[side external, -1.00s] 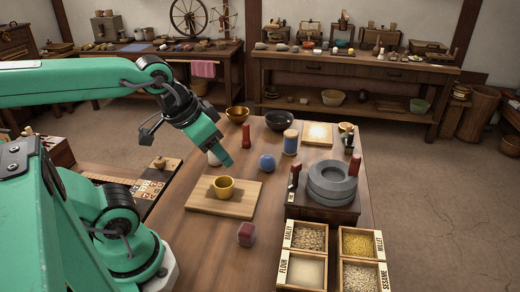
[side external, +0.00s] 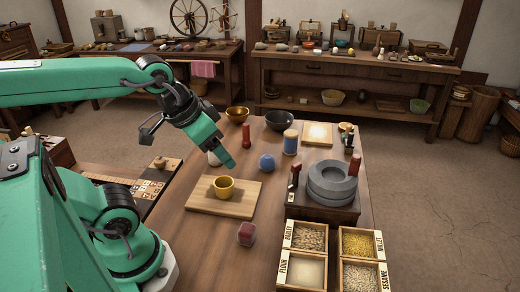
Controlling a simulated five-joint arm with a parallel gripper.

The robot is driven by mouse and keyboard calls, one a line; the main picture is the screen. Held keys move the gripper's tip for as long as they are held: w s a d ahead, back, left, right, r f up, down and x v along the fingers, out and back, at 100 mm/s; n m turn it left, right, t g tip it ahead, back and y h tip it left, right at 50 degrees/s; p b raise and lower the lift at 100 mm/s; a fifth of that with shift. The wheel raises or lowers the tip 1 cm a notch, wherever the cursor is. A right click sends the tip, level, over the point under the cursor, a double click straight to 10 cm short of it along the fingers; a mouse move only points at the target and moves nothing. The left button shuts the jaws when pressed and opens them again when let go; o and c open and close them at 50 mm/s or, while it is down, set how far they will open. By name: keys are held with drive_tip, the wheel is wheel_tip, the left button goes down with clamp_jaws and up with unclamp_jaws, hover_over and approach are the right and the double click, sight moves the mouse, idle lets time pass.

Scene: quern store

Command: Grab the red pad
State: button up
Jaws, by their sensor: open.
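A small dark red pad-like block (side external: 246,234) sits on the near part of the wooden table, left of the grain boxes. It is the likeliest red pad. My gripper (side external: 229,163) hangs above the table, pointing down and to the right, behind and above the red block and well apart from it. It is open, and I see nothing held in it. The gap between its fingers is hard to make out from this side.
A yellow cup (side external: 224,187) stands on a wooden board (side external: 240,208) between my gripper and the red block. A blue ball (side external: 267,162) is right of the gripper. Round grey stones (side external: 331,185) and grain boxes (side external: 308,237) fill the right side.

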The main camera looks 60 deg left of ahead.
drive_tip(key=n+g, duration=0.5)
drive_tip(key=n, duration=0.2)
hover_over(247, 228)
wheel_tip(247, 228, down, 14)
drive_tip(key=shift+f, duration=0.1)
drive_tip(key=shift+s+f+n+g, duration=0.1)
drive_tip(key=shift+f+n+g, duration=0.2)
drive_tip(key=shift+f, duration=0.3)
drive_tip(key=shift+f, duration=1.3)
drive_tip(key=shift+f, duration=0.15)
drive_tip(key=shift+f, duration=2.45)
